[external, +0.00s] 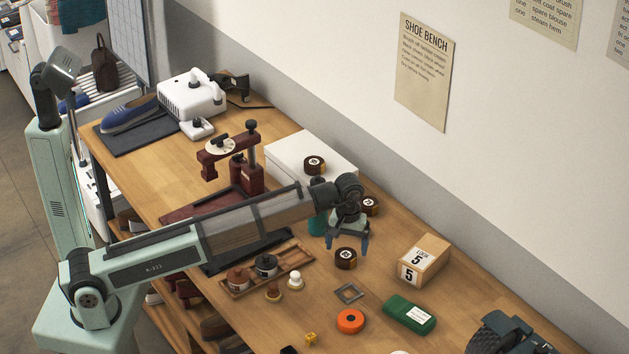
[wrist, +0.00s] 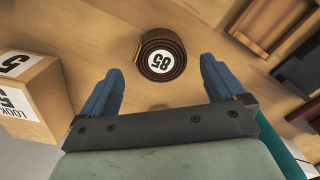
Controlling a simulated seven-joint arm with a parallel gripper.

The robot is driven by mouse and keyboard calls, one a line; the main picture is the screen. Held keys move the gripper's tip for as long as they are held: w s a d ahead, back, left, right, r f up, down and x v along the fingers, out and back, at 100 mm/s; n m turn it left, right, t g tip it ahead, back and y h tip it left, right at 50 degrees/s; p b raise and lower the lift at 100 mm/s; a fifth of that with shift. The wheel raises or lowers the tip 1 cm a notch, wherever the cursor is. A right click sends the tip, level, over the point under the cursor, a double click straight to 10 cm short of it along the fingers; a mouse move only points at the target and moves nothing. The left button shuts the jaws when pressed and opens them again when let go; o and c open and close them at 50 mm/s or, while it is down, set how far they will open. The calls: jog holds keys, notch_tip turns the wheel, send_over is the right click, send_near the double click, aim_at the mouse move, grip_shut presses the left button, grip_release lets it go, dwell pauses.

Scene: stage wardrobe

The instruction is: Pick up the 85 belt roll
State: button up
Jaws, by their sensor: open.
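The 85 belt roll (wrist: 162,39), a dark brown coil with a white label reading 85, lies on the wooden bench in the wrist view. It appears to be the roll (external: 346,266) just below my gripper (external: 349,245) in the external view, where its number is too small to read surely. In the wrist view my gripper (wrist: 160,68) is open and empty, its blue fingertips apart on either side of the roll's lower part. The gripper seems to be above the roll; the exact gap is unclear.
Two similar rolls stand nearby: one on a white box (external: 290,152), one (external: 371,209) behind my gripper. A wooden number 5 box (external: 428,256) is to the right. A wooden tray (external: 240,289) is to the left. A teal object (external: 317,224) is close behind my gripper.

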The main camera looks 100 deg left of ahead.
aim_at(346, 254)
jog(key=shift+s+f, duration=0.1)
jog(key=shift+f, duration=1.75)
jog(key=shift+c, duration=0.5)
jog(key=c, duration=1.1)
